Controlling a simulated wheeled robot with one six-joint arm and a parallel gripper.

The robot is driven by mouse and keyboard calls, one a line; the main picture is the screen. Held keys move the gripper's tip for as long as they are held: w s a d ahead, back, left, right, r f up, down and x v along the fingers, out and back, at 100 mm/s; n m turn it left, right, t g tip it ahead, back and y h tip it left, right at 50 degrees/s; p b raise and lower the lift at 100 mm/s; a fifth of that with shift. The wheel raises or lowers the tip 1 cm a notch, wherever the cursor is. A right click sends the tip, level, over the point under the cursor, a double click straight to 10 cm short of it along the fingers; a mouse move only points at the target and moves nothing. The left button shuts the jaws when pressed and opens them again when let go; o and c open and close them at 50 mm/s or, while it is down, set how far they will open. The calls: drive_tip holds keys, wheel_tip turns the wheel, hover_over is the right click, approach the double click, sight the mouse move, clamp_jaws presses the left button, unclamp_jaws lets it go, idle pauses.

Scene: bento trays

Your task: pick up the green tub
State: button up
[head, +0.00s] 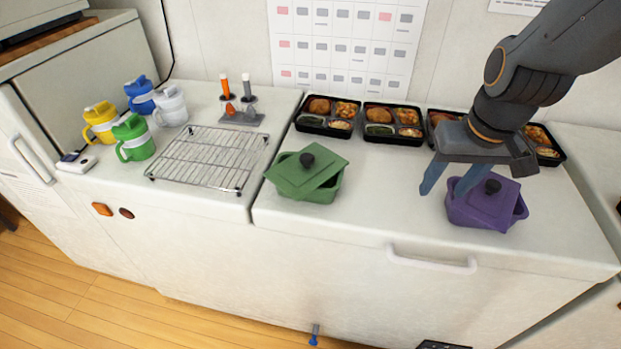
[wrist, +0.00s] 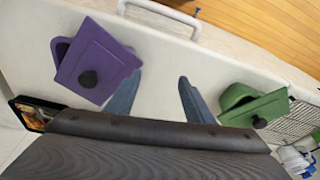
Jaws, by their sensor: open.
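The green tub (head: 325,190) stands near the front edge of the white counter, left of my gripper. Its square green lid (head: 311,168) with a black knob lies askew on top, leaving part of the opening bare. In the wrist view the green tub (wrist: 237,95) is at the right, outside my fingers. My gripper (head: 443,192) is open above the counter, close to the purple tub (head: 513,213) in the head view. In the wrist view my gripper (wrist: 156,88) has only bare counter between its blue fingertips, with the purple tub (wrist: 62,48) at the left.
Several bento trays (head: 392,139) line the back of the counter. A wire rack (head: 208,158) lies left of the green tub, with several colored jugs (head: 135,150) beyond it. The counter between the two tubs is clear. A handle (head: 432,264) projects from the front.

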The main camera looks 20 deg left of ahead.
drive_tip(key=w+a+r+n+y, duration=0.1)
drive_tip(key=w+a+r+n, duration=0.15)
drive_tip(key=a, duration=0.95)
drive_tip(key=n+y+b, duration=0.1)
drive_tip(key=n+y, duration=0.1)
drive_tip(key=n, duration=0.3)
approach(307, 157)
drive_tip(key=shift+m+t, duration=0.25)
drive_tip(key=shift+t, duration=0.05)
drive_tip(key=shift+s+p+x, duration=0.15)
drive_tip(key=shift+p+x, duration=0.2)
drive_tip(key=shift+x, duration=1.8)
drive_tip(key=shift+s+p+x, duration=0.1)
drive_tip(key=shift+p+x, duration=0.25)
drive_tip(key=shift+x, duration=1.75)
drive_tip(key=shift+f, duration=0.1)
clamp_jaws()
